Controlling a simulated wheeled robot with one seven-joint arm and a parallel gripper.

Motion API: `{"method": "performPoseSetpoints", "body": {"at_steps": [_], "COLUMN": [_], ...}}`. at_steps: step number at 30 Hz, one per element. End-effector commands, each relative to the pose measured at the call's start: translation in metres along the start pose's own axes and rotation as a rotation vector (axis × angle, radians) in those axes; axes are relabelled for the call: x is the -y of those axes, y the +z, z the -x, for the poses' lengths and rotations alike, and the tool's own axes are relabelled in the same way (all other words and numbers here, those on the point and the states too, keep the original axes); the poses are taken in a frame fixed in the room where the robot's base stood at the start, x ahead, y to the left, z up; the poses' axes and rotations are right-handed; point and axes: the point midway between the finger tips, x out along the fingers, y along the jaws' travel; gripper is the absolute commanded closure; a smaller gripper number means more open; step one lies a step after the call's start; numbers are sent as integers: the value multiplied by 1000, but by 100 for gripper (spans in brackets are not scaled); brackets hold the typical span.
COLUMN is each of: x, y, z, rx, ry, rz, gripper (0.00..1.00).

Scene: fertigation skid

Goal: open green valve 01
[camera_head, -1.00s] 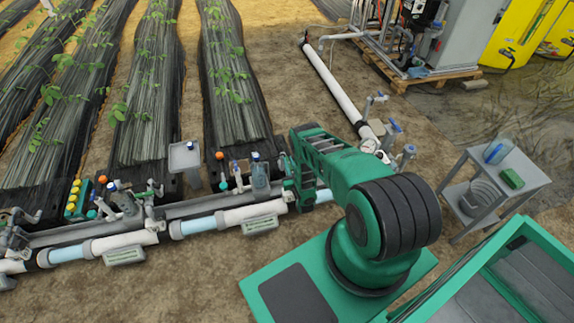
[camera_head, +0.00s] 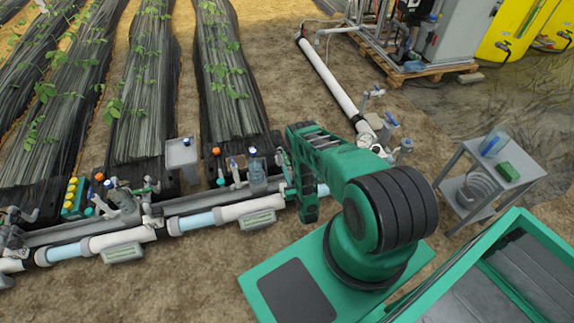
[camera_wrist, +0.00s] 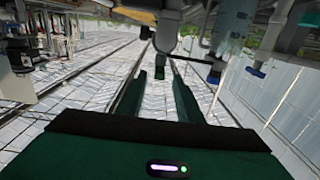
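In the head view, a green valve handle (camera_head: 150,184) stands on the row of pipes at the left, and a small green cap (camera_head: 221,182) is farther right. I cannot read any valve number. My arm hides the gripper's fingers in the head view.
A blue handle (camera_wrist: 256,72) is right of the green one. Pipes and fittings (camera_wrist: 155,15) crowd the top of the wrist view. In the head view, a white and clear pipe (camera_head: 105,242) runs along the bed ends. A grey table (camera_head: 518,182) stands at the right.

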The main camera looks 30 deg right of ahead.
Motion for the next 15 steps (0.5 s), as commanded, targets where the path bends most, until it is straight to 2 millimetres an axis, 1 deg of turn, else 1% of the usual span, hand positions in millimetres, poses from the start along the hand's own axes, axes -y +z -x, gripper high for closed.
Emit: {"method": "performPoseSetpoints", "body": {"at_steps": [1,3,6,9,15], "x": [0,0,0,0,0], "y": [1,1,1,1,1], "z": [8,16,24,27,28], "rx": [2,2,2,1,1], "ry": [0,0,0,0,0], "rz": [0,0,0,0,0], "gripper": [67,67,67,67,67]}}
